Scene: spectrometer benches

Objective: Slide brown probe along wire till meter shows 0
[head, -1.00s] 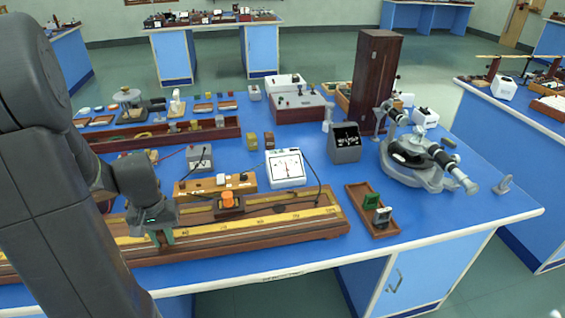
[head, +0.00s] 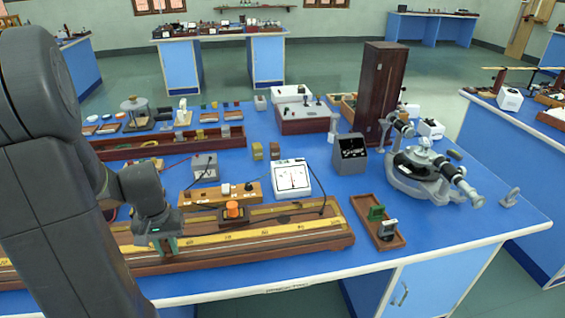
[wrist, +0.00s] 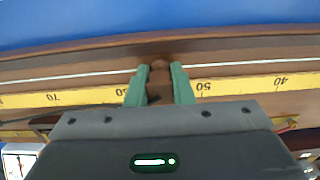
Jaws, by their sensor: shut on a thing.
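The brown probe (wrist: 159,82) stands between the two green fingers of my gripper (wrist: 159,84) in the wrist view, which are shut on it. It is over the wire (wrist: 80,75), between the 60 and 50 marks of the yellow scale (wrist: 240,85); I cannot tell whether its tip touches the wire. In the head view my gripper (head: 165,246) is over the left part of the long wooden wire board (head: 300,241), and the probe is hidden there. The white meter (head: 291,179) stands behind the board, its needle near the middle; the exact reading is too small to tell.
An orange knob (head: 233,209) on a dark block sits on the board, right of my gripper. A wooden box with plugs (head: 220,194) stands behind it. Blue bench top is clear in front.

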